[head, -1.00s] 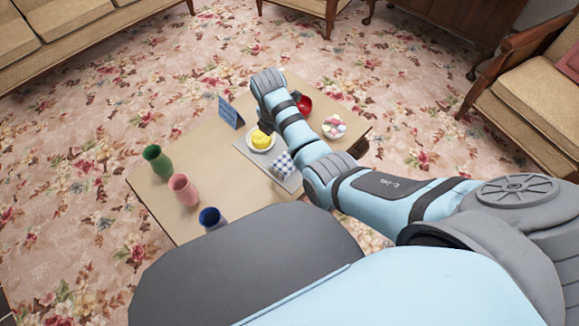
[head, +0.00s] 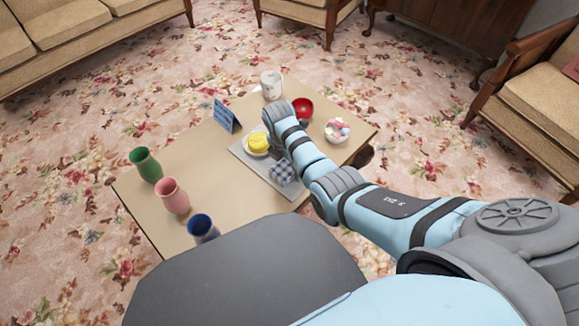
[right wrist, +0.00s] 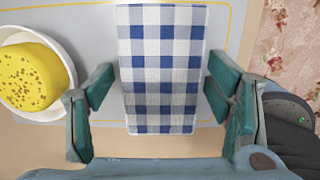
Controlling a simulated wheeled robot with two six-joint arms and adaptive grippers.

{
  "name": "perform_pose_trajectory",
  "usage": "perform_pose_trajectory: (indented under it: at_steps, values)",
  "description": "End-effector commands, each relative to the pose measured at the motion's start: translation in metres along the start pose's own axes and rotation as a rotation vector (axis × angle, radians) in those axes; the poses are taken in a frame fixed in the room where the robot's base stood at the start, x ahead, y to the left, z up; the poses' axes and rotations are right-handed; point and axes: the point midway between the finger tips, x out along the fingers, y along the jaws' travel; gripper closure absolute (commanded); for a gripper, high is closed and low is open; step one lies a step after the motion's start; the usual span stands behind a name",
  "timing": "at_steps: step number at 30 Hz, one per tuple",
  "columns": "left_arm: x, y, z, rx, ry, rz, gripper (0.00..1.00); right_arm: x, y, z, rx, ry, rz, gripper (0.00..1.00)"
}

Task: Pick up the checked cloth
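The blue-and-white checked cloth (head: 282,173) lies on a grey tray (head: 283,190) on the low table. In the right wrist view the cloth (right wrist: 162,62) fills the middle as an upright rectangle. My right gripper (right wrist: 160,88) is open, with one green finger on either side of the cloth and narrow gaps at both edges. Whether the fingers are down at the cloth's height is hard to tell. In the head view my right wrist hides most of the gripper. My left gripper is not in view.
A yellow speckled item (right wrist: 35,77) sits in a white dish (right wrist: 45,114) close to the left finger. A blue sign (head: 226,116), white mug (head: 271,84), red bowl (head: 302,109) and bowl of pastel pieces (head: 337,129) stand nearby. Green, pink and blue vases (head: 172,195) stand at the left.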

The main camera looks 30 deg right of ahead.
Motion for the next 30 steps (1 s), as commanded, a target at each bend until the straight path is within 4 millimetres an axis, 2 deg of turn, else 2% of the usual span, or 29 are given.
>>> perform_pose_trajectory:
  at_steps: [1, 7, 14, 17, 19, 23, 26, 30]
  values:
    - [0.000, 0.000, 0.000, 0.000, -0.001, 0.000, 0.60, 0.000, 0.000, 0.000, 0.000, 0.000, 0.000, 0.41]
    - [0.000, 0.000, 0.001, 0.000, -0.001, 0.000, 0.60, 0.000, 0.000, 0.000, 0.000, 0.000, 0.000, 0.71]
    - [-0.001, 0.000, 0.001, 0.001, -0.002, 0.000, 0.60, -0.001, 0.000, 0.000, 0.000, 0.000, 0.000, 0.71]
    - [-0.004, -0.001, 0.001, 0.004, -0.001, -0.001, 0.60, -0.006, 0.000, 0.001, 0.000, 0.000, 0.000, 0.71]
    - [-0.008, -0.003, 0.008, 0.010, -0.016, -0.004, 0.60, -0.014, 0.000, 0.002, 0.000, 0.000, 0.001, 0.71]
    - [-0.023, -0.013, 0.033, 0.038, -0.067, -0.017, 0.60, -0.041, 0.001, 0.006, 0.000, -0.001, 0.002, 0.71]
    - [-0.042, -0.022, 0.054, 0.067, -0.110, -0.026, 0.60, -0.073, 0.001, 0.011, 0.001, -0.001, 0.003, 0.71]
    - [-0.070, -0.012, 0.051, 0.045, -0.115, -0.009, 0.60, -0.123, 0.001, 0.019, 0.001, -0.001, 0.003, 0.71]
